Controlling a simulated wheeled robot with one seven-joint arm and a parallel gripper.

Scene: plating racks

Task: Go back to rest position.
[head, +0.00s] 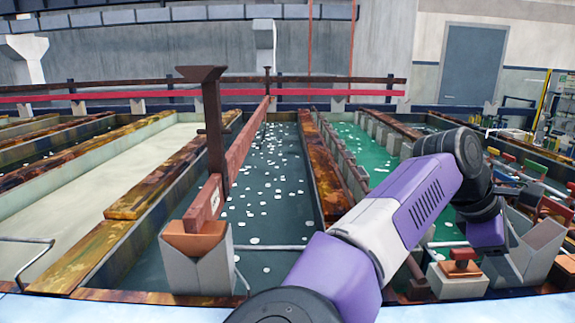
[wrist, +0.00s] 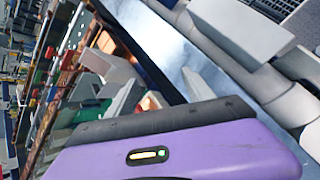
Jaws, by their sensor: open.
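My gripper (wrist: 160,78) shows in the wrist view as two pale grey fingers standing apart behind the purple housing, with nothing seen between them. In the head view my purple and white arm reaches from the bottom centre to the right, then bends down at a dark joint. Its purple end hangs beside the right-hand tank, and the fingers cannot be made out there.
A dark tank (head: 262,190) with floating white bits lies in the middle, and a green tank (head: 380,158) behind my arm. A grey V-shaped support (head: 196,265) carries a rusty bar at front left. A red-topped block (head: 461,266) sits close to my arm's end.

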